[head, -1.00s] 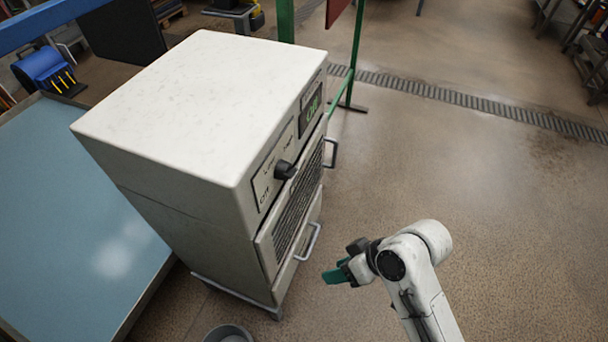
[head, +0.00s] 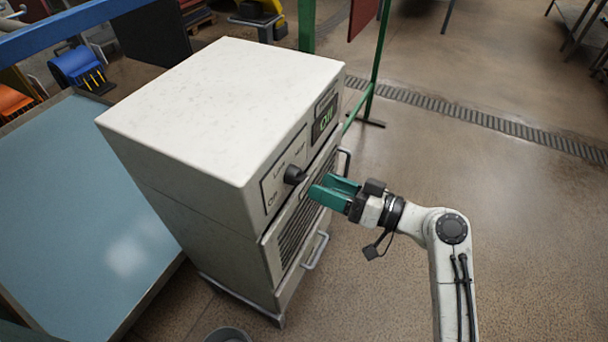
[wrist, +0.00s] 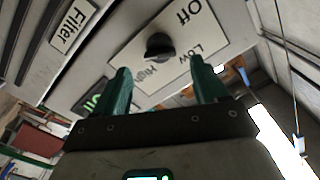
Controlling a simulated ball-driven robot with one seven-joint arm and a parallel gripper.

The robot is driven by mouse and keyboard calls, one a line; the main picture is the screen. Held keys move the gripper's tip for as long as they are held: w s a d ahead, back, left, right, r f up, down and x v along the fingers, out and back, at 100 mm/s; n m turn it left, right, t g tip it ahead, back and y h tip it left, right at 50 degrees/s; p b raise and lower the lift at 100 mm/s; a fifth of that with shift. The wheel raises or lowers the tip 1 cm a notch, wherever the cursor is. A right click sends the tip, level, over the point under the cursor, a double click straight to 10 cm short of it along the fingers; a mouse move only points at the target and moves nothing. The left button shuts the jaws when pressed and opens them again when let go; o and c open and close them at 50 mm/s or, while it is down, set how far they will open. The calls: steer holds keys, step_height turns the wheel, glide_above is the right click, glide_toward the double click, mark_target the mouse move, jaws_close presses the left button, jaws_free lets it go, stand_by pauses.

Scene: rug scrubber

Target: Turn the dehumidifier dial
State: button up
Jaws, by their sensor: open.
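The dehumidifier (head: 180,190) is a white box standing at the left of centre in the head view. Its black dial (head: 294,174) sits on a pale plate on the front, with Off, Low and High marked around it. In the wrist view the dial (wrist: 159,45) shows beyond the fingertips, between their lines, with the plate tilted. My gripper (head: 327,188) has green fingers, is open and empty, and points at the dial from the right, a little apart from it. In the wrist view my gripper (wrist: 160,78) has both fingers spread wide.
A green lit display (head: 323,119) is beside the dial plate. A grille and handles (head: 316,251) stick out below. A blue-topped table (head: 75,220) stands at the left and a bucket (head: 228,335) at the bottom. Open floor (head: 480,160) lies to the right.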

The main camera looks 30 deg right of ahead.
mark_target(304, 179)
steer(key=p+x, duration=0.1)
steer(key=x, duration=0.5)
steer(key=c, duration=1.1)
